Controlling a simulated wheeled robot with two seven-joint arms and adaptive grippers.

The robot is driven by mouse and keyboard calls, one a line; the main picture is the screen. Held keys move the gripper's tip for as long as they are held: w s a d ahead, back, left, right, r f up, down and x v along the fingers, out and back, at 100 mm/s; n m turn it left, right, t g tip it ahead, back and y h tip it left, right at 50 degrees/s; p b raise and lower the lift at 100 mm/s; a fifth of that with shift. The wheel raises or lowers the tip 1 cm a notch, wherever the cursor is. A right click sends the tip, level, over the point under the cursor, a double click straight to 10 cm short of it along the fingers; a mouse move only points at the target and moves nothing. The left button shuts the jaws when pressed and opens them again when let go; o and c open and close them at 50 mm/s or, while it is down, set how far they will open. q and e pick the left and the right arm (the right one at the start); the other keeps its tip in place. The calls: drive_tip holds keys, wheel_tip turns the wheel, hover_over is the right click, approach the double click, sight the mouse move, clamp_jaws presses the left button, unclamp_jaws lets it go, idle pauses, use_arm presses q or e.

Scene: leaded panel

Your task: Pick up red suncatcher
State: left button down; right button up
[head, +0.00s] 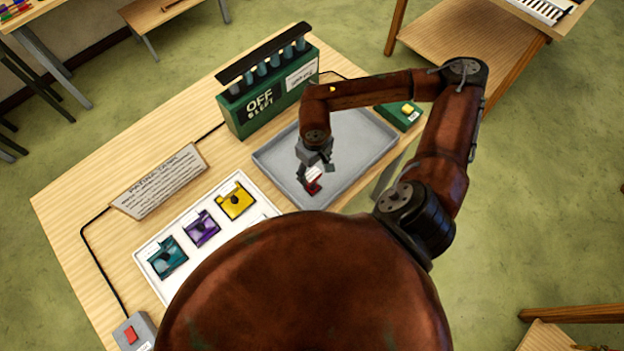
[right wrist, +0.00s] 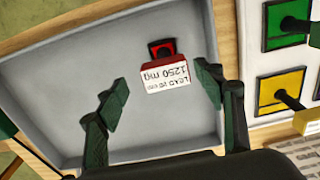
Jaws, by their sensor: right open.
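The red suncatcher (right wrist: 165,67) lies in the grey tray (right wrist: 60,80), with a white label reading "LEAD" and "1250" facing the right wrist camera. In the head view the red suncatcher (head: 313,187) shows near the tray's left front part, partly hidden by my right gripper. My right gripper (head: 314,170) is above it. In the right wrist view my right gripper (right wrist: 160,97) is open, with one finger on each side of the label; a gap shows on both sides. My left gripper is not in view.
A white board (head: 150,262) with teal (head: 167,258), purple (head: 202,229) and yellow (head: 236,201) pieces lies left of the tray. A green box (head: 268,92) marked "OFF" stands behind.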

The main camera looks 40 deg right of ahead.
drive_tip(key=shift+a+f+p, duration=0.15)
drive_tip(key=shift+f+p, duration=0.1)
drive_tip(key=shift+f, duration=0.8)
drive_tip(key=shift+a+f+p, duration=0.15)
drive_tip(key=shift+f+p, duration=0.1)
drive_tip(key=shift+f, duration=0.8)
drive_tip(key=shift+c, duration=0.2)
drive_tip(key=c, duration=1.3)
